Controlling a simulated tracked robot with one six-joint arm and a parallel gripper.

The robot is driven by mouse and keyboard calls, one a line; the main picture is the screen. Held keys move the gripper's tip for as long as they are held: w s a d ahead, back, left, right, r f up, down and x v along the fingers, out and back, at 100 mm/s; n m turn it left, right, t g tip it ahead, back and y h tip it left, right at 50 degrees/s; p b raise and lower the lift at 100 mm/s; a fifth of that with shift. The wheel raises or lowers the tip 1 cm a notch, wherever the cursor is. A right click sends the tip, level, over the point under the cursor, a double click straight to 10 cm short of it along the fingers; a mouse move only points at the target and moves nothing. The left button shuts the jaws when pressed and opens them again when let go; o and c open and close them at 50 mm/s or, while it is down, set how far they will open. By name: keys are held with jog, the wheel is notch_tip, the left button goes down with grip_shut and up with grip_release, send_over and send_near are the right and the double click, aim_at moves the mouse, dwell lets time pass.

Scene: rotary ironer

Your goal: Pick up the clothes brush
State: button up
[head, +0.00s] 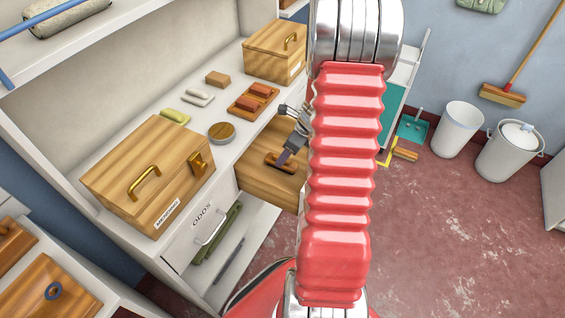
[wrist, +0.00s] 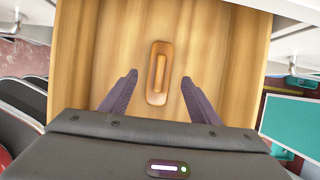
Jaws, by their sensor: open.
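The clothes brush appears to be the small oblong brown wooden piece with a raised grip (wrist: 160,48) lying in the open drawer. In the head view it (head: 272,158) lies on the drawer floor, partly hidden by my gripper. My gripper (head: 285,156) is over the drawer, pointing down. In the wrist view my gripper (wrist: 159,77) is open and empty, its dark fingers apart on either side of the brush's near end. I cannot tell how high the fingertips are above the drawer floor.
The pulled-out drawer (head: 252,182) has pale wood inside. On the counter stand a wooden MENDING box (head: 140,185), a round tin (head: 222,132), a tray with brown blocks (head: 241,105) and another wooden box (head: 272,60). A shut drawer marked ODDS (head: 190,240) is beside it.

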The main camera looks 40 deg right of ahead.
jog(key=shift+x, duration=2.6)
jog(key=shift+w, duration=0.15)
jog(key=shift+c, duration=0.2)
jog(key=shift+r, duration=0.1)
jog(key=c, duration=1.1)
jog(key=shift+c, duration=0.2)
notch_tip(320, 180, up, 10)
